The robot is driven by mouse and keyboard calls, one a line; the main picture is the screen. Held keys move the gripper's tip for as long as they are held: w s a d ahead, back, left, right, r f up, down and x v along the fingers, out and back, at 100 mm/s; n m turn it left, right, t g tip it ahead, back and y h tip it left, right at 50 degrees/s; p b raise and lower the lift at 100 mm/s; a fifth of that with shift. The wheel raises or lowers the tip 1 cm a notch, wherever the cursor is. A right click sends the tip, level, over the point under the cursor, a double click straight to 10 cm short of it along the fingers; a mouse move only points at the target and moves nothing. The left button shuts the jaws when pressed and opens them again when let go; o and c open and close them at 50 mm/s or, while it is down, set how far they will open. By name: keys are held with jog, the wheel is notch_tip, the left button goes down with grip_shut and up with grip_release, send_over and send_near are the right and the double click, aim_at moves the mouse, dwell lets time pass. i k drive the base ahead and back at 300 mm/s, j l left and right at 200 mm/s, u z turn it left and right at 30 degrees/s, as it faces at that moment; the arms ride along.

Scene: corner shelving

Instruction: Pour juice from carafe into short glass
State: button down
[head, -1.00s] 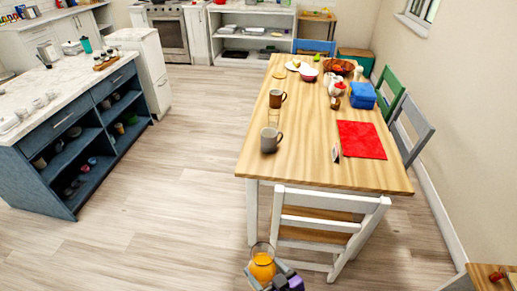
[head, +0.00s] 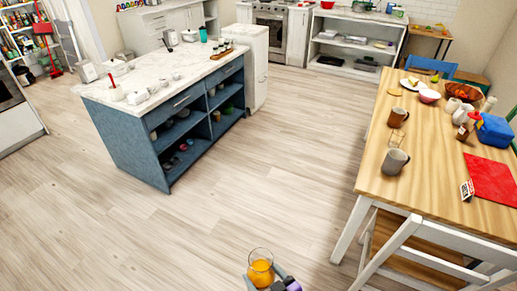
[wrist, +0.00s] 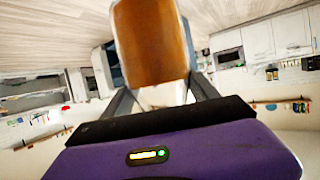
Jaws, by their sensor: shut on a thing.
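The carafe (head: 260,268) holds orange juice and stands out at the bottom of the head view, above the floor. My gripper (head: 266,282) is shut on it. In the wrist view the carafe (wrist: 152,45) shows as an orange-brown body between my two fingers. A clear glass (head: 396,138) stands on the wooden table, between a brown mug and a grey mug; its outline is faint. My gripper and the carafe are well to the left of the table and nearer to me.
The wooden table (head: 430,165) is at the right, with a grey mug (head: 393,161), brown mug (head: 397,116), red cloth (head: 492,180) and bowls. A white chair (head: 425,262) stands at its near end. A blue island (head: 160,150) is at the left. Open floor lies between.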

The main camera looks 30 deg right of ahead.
aim_at(396, 136)
jog(key=i+j+u, duration=0.1)
jog(key=i+u, duration=0.6)
jog(key=i, duration=0.2)
jog(key=i+z, duration=0.1)
jog(key=i, duration=0.8)
jog(key=i+z, duration=0.7)
jog(key=z, duration=0.2)
jog(key=i+z, duration=0.15)
jog(key=z, duration=0.2)
jog(key=i+z, duration=0.15)
jog(key=z, duration=0.15)
jog(key=i+j+z, duration=0.1)
jog(key=z, duration=0.25)
jog(key=i+j+z, duration=0.1)
jog(key=i+z, duration=0.3)
jog(key=i+j+z, duration=0.15)
jog(key=z, duration=0.3)
jog(key=i+j, duration=0.05)
